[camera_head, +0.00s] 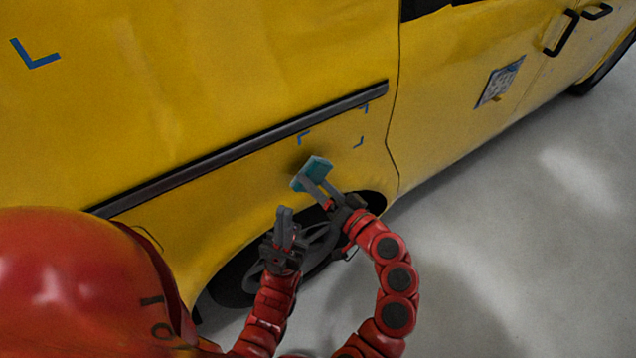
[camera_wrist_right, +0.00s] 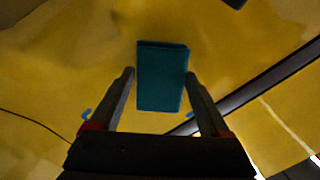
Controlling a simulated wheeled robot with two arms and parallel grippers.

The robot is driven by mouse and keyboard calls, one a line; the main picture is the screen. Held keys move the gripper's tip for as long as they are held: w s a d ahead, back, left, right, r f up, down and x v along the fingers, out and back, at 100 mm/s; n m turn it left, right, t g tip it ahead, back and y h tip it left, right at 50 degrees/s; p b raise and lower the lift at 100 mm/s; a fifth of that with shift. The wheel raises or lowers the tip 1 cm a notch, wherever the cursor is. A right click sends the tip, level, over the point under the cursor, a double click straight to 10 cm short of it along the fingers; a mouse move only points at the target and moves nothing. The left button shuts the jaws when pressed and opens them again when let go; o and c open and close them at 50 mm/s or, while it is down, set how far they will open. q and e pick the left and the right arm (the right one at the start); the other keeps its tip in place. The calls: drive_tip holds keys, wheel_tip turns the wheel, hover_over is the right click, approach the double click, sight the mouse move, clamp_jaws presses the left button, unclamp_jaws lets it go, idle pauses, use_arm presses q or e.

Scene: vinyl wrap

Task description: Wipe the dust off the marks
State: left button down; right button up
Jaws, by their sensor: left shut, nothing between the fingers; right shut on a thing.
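A teal block, like a sponge (camera_head: 313,171), is held close to the yellow van's side panel (camera_head: 240,110), below the black trim strip. It also shows in the right wrist view (camera_wrist_right: 162,90). My right gripper (camera_head: 318,186) is shut on it. I cannot tell whether the block touches the panel. Blue corner marks (camera_head: 304,137), (camera_head: 360,142) and (camera_head: 365,108) are on the panel up and right of the block. A dark smudge beside the block may be dust or shadow. My left gripper (camera_head: 284,218) is shut and empty, lower left of the right one.
The black trim strip (camera_head: 245,147) runs along the panel above the block. The wheel (camera_head: 240,275) and its arch lie behind and below my grippers. A larger blue corner mark (camera_head: 36,55) is at upper left. A sheet (camera_head: 500,80) is on the van farther right. Grey floor (camera_head: 530,220) is clear.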

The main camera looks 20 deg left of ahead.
sight(327, 173)
drive_tip(key=shift+x, duration=0.85)
drive_tip(key=shift+w+d, duration=0.1)
drive_tip(key=shift+w, duration=0.1)
drive_tip(key=shift+w+d+b, duration=0.35)
drive_tip(key=shift+w+b, duration=0.1)
drive_tip(key=shift+b, duration=0.25)
drive_tip(key=shift+w+d+b, duration=0.85)
drive_tip(key=shift+w+b, duration=0.05)
drive_tip(key=shift+w, duration=0.15)
drive_tip(key=shift+a, duration=0.1)
drive_tip(key=shift+r, duration=0.1)
drive_tip(key=shift+c, duration=0.7)
drive_tip(key=shift+s+a+r, duration=0.1)
drive_tip(key=shift+s+a, duration=0.15)
drive_tip(key=shift+s+a+p, duration=0.35)
drive_tip(key=shift+s+a, duration=0.1)
drive_tip(key=shift+s, duration=0.25)
drive_tip(key=shift+s+a+p, duration=0.3)
drive_tip(key=shift+s+a, duration=0.2)
drive_tip(key=shift+s, duration=0.15)
